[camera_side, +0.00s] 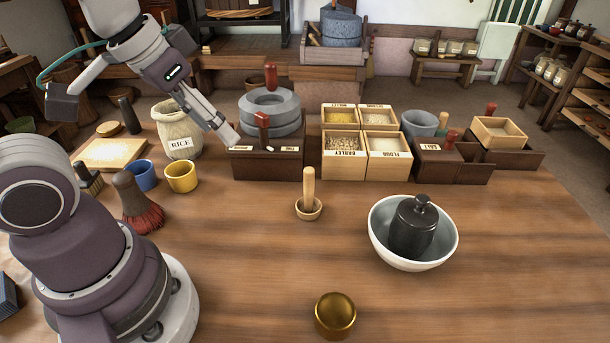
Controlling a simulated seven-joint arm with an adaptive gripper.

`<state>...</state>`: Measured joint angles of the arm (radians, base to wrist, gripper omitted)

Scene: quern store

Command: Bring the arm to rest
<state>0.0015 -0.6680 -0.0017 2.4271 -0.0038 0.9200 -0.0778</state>
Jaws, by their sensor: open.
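My gripper (226,132) hangs at the end of my arm at the left of the side view, pointing down and to the right. It is open, and I see nothing held in it. Its fingertips are at the left end of a dark wooden box (268,170) with a red-handled tool in it. I cannot tell whether they touch the box. The stone quern (270,104) stands just behind and to the right of the fingertips. The RICE sack (178,132) is to their left.
Labelled grain boxes (343,168) stand right of the dark box. A white bowl (388,252) holds a black lidded weight (413,228). The centre-left front is clear.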

